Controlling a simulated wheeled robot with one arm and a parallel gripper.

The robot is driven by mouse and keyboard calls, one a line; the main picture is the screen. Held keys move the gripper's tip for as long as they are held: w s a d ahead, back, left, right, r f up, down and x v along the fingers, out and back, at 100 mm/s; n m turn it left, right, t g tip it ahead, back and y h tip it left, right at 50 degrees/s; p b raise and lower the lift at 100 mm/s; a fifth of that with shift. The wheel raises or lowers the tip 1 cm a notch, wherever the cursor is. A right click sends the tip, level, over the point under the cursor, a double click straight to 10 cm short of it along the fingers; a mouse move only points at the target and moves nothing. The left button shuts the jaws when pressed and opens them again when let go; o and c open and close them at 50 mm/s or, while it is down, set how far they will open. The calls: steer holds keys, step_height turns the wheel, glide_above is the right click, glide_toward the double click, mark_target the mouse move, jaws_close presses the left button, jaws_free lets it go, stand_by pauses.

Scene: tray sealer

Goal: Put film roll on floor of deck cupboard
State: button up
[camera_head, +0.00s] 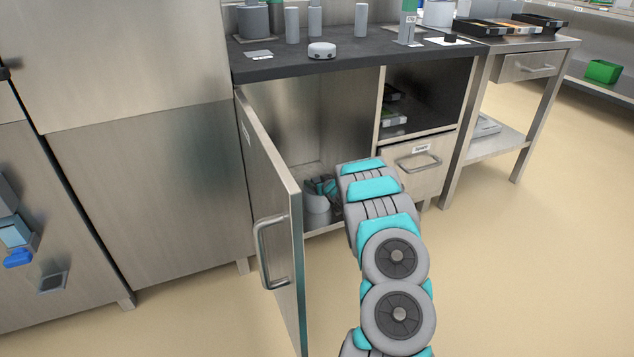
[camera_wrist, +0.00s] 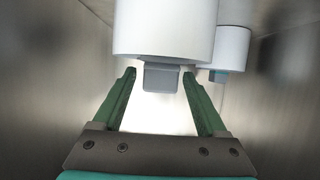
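The deck cupboard (camera_head: 335,125) stands under the dark worktop with its door (camera_head: 272,200) swung open. My arm reaches into it, and my gripper (camera_head: 322,187) is low inside, partly hidden by the arm. A white cylinder, which looks like the film roll (camera_wrist: 163,30), is just ahead of the fingertips in the wrist view. A grey block (camera_wrist: 162,78) below it sits between the fingers, with a narrow gap on each side. My gripper (camera_wrist: 160,75) is open. In the head view a white cylinder (camera_head: 316,203) shows near the cupboard floor; whether it is the same one I cannot tell.
A second white cylinder (camera_wrist: 230,48) stands behind to the right in the wrist view. Open shelves and a drawer (camera_head: 415,162) are right of the cupboard bay. Canisters and a white puck (camera_head: 322,50) stand on the worktop (camera_head: 350,62). The floor in front is clear.

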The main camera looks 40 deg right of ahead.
steer(key=shift+r, duration=0.1)
steer(key=p+v, duration=0.1)
steer(key=v, duration=1.1)
steer(key=shift+c, duration=0.3)
stand_by(1.1)
